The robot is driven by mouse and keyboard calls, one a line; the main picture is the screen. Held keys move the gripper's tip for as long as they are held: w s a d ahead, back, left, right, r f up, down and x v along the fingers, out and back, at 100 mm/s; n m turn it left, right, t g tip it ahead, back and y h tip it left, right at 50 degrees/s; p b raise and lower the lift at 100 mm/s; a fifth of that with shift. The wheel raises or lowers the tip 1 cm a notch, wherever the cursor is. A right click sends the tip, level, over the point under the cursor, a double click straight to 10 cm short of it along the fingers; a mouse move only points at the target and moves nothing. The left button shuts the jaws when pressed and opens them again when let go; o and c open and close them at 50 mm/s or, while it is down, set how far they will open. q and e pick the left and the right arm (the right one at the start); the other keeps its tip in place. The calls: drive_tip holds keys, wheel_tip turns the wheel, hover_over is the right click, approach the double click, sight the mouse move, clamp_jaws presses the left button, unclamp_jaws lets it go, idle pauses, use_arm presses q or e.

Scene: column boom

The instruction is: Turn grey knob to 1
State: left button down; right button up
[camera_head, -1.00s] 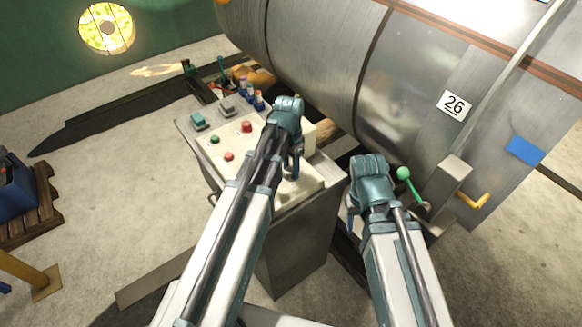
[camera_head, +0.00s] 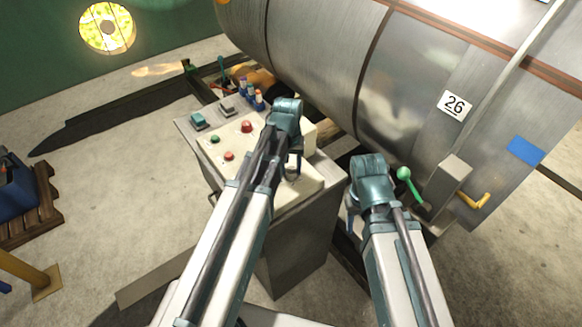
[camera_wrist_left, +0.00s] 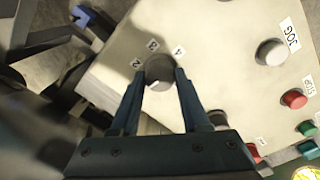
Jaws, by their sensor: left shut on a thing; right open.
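The grey knob (camera_wrist_left: 160,69) stands on the cream control panel (camera_wrist_left: 222,85). In the left wrist view it sits between the fingers of my left gripper (camera_wrist_left: 160,80), which is shut on it. A small pale mark shows on the knob's near side. The labels 2, 3 and 4 show around its far side; I see no label 1, and the gripper hides the near side. In the head view my left gripper (camera_head: 293,172) points down at the panel and hides the knob. My right gripper (camera_head: 352,218) is open, to the right of the panel.
A paler knob (camera_wrist_left: 272,52) labelled JOG, a red button (camera_wrist_left: 293,98) and a green button (camera_wrist_left: 308,128) are on the same panel. A large metal drum (camera_head: 330,70) lies behind. A green-knobbed lever (camera_head: 404,174) is close to my right gripper.

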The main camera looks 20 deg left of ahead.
sight(289, 170)
use_arm(q)
drive_tip(key=shift+n, duration=0.6)
drive_tip(key=shift+c, duration=1.9)
unclamp_jaws()
drive_tip(key=shift+r, duration=0.1)
wheel_tip(289, 170, up, 14)
drive_tip(key=p, duration=1.3)
drive_tip(key=shift+a+f+p, duration=0.2)
drive_tip(key=shift+a+p, duration=0.05)
drive_tip(key=shift+p, duration=0.15)
drive_tip(key=shift+s+f, duration=0.1)
drive_tip(key=shift+s, duration=0.05)
